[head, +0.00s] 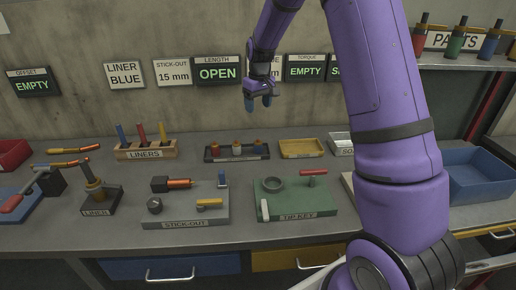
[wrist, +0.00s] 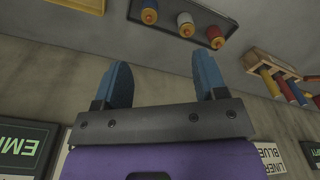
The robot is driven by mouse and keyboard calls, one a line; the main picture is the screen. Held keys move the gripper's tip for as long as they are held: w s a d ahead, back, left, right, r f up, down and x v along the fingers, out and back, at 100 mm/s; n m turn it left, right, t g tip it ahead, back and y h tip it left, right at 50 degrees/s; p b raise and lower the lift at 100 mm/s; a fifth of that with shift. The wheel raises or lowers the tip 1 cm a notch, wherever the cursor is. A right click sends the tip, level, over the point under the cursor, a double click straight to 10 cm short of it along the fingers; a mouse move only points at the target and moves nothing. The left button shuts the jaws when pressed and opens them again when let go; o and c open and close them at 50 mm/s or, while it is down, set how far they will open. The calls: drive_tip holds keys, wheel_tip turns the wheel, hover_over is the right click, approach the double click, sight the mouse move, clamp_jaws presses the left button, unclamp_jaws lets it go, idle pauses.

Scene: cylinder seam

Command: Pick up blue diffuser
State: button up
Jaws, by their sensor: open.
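My gripper (head: 262,101) hangs in the air above the tray, near the wall signs. In the wrist view my gripper (wrist: 163,62) has its blue fingers apart, with nothing between them. The fingers are clear of the tray and fittings.
A wooden liners rack (head: 147,152) stands left of the dark tray, and an empty-looking yellow tray (head: 302,148) stands right of it. In front are a grey stick-out board (head: 185,215) and a green board (head: 295,203). A blue bin (head: 480,175) is at right.

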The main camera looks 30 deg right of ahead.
approach(258, 142)
drive_tip(key=shift+w+g, duration=0.4)
drive_tip(key=shift+w, duration=0.1)
wheel_tip(258, 142, down, 11)
drive_tip(key=shift+s+r, duration=0.15)
drive_tip(key=shift+r, duration=0.05)
drive_tip(key=c, duration=1)
drive_tip(key=shift+r, duration=0.1)
drive_tip(key=shift+c, duration=0.2)
